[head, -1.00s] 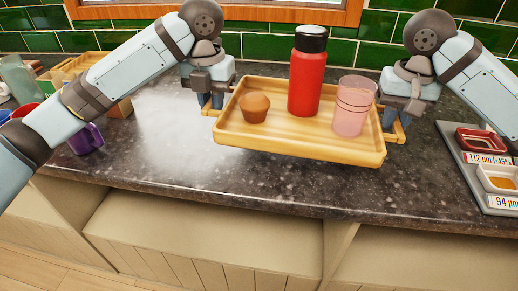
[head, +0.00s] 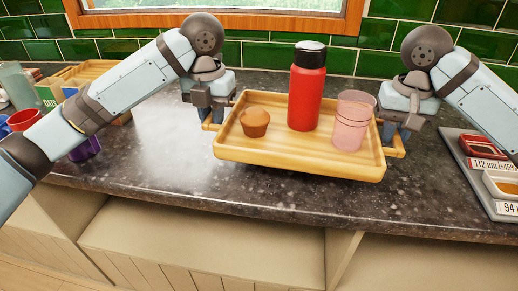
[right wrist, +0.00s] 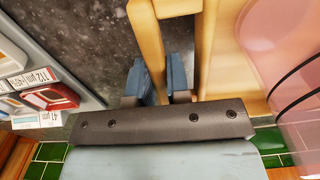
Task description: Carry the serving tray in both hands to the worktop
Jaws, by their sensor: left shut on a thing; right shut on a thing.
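The wooden serving tray (head: 300,164) is over the dark speckled worktop (head: 180,178) in the head view, roughly level. I cannot tell whether its underside touches the worktop. A muffin (head: 255,123), a red flask with a black lid (head: 306,92) and a pink cup (head: 350,125) stand upright on it. My left gripper (head: 212,122) is shut on the tray's left handle. My right gripper (head: 388,136) is shut on the right handle. In the right wrist view, the fingers (right wrist: 165,82) are at the wooden handle, and the pink cup (right wrist: 290,60) is close by.
A grey board with small labelled dishes (head: 490,180) lies right of the tray. A purple cup (head: 86,148), a red cup (head: 24,119) and a wooden crate (head: 90,70) stand at the left. The worktop between them and the tray is clear. Green tiles and a window are behind.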

